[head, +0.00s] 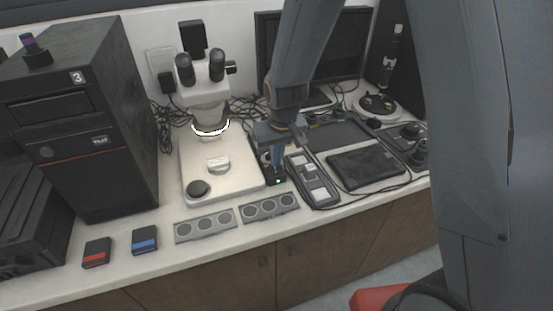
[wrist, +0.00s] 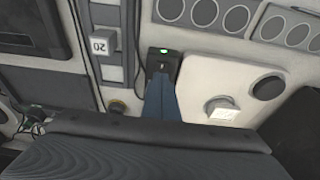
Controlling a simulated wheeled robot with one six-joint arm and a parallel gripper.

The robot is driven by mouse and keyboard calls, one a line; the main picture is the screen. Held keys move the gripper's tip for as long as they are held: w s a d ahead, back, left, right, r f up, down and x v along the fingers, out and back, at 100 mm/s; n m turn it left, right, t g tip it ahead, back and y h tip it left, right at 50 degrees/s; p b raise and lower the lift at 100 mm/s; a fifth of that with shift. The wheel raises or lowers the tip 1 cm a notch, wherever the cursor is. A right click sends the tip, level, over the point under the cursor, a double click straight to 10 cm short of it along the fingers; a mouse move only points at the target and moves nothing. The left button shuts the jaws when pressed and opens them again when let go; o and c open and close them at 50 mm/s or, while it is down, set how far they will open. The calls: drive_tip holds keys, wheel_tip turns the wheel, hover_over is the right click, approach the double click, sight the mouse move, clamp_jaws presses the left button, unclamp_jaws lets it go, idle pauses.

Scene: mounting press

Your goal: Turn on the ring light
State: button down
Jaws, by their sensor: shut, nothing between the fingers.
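The ring light (head: 211,130) sits around the lower end of the microscope head and shows as a bright white ring. A small black control box (head: 276,181) with a glowing green lamp stands at the right of the microscope base. The box also shows in the wrist view (wrist: 163,53), with its green lamp lit. My gripper (head: 278,171) is shut and empty, pointing down at the box. In the wrist view the blue fingertips (wrist: 161,80) are at the box's near part, just by a small switch. I cannot tell whether they touch it.
The microscope (head: 205,90) stands on a pale base (head: 232,185) left of my gripper. A grey device (head: 313,182) with pale labels is close on the right. Grey strips with round holes (head: 205,225) lie in front. A computer tower (head: 75,120) stands at the left.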

drive_tip(key=s+b+v, duration=0.1)
drive_tip(key=s+v, duration=0.1)
drive_tip(key=v, duration=1)
drive_tip(key=shift+d+f, duration=0.2)
drive_tip(key=shift+d, duration=0.1)
